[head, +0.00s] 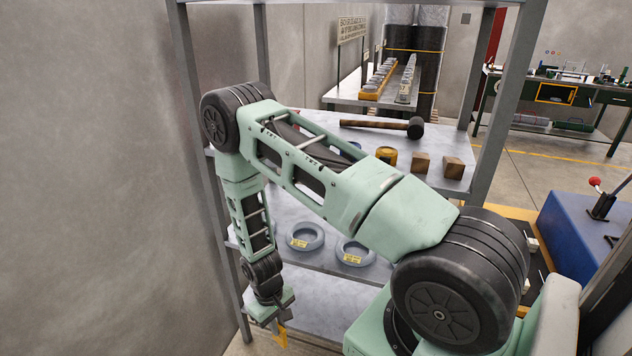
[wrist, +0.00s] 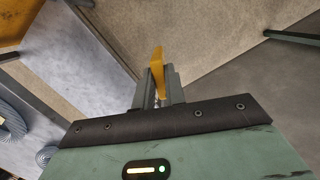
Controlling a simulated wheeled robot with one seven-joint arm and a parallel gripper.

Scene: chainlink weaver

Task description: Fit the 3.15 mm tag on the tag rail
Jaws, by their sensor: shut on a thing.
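My gripper (head: 277,320) hangs low at the left front of the shelf unit in the head view. It is shut on a yellow tag (head: 282,338), which points downward from the jaws. In the wrist view the gripper (wrist: 159,92) holds the tag (wrist: 156,62) nearly edge-on between its fingers, with its free end clear of everything. I cannot read a size on the tag. I cannot make out the tag rail with certainty in either view.
The shelf above holds a mallet (head: 385,125), a yellow roll (head: 386,159) and wooden blocks (head: 453,167). A shelf post (head: 194,130) and bare wall (head: 95,180) stand close left.

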